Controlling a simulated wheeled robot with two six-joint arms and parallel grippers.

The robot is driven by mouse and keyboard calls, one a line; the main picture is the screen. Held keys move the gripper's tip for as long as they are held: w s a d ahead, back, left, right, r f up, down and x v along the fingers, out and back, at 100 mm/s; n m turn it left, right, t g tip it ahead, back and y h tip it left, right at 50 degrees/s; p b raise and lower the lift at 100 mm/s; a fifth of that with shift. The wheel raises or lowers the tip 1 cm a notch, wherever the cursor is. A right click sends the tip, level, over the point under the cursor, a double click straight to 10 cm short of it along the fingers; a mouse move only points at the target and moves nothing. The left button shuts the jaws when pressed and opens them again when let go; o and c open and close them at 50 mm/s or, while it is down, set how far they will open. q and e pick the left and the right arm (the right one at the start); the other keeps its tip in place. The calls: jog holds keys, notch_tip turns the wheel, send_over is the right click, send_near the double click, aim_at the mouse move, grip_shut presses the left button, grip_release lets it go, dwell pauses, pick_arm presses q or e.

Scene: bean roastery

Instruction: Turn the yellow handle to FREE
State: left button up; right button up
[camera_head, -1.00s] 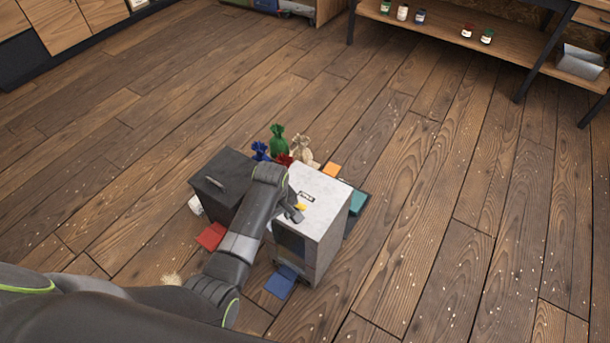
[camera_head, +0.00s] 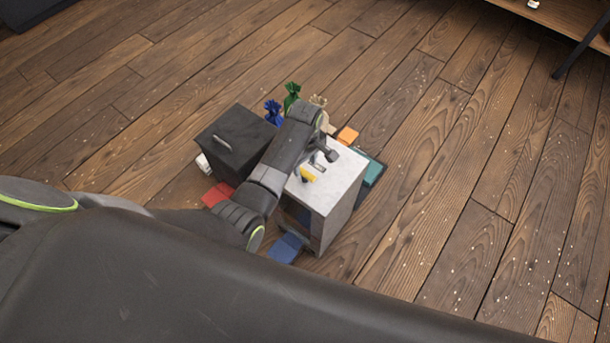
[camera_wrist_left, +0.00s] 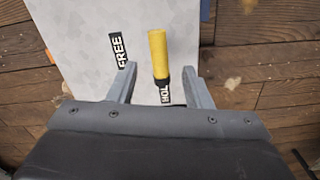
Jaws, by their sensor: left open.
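The yellow handle (camera_head: 307,175) sits on the pale top of a grey cabinet (camera_head: 343,183). In the left wrist view the yellow handle (camera_wrist_left: 158,54) stands between the open fingers of my left gripper (camera_wrist_left: 159,70), with a gap on each side. A black label reading FREE (camera_wrist_left: 121,50) lies left of the handle. A second label, reading HOL (camera_wrist_left: 165,92) with the rest cut off, lies at the handle's lower end. In the head view my left gripper (camera_head: 322,160) is over the cabinet top by the handle. My right gripper is not in view.
A dark box (camera_head: 237,142) stands left of the cabinet. Blue (camera_head: 273,112), green (camera_head: 292,95) and beige (camera_head: 318,103) sacks stand behind. Red (camera_head: 217,194), blue (camera_head: 285,248), orange (camera_head: 347,136) and teal (camera_head: 372,172) pieces lie around. The wooden floor to the right is open.

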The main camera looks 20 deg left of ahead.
aim_at(305, 172)
pick_arm(q)
notch_tip(305, 172, down, 6)
jog(key=shift+f+b, duration=0.2)
jog(key=shift+b, duration=0.6)
jog(key=shift+c, duration=0.2)
grip_shut()
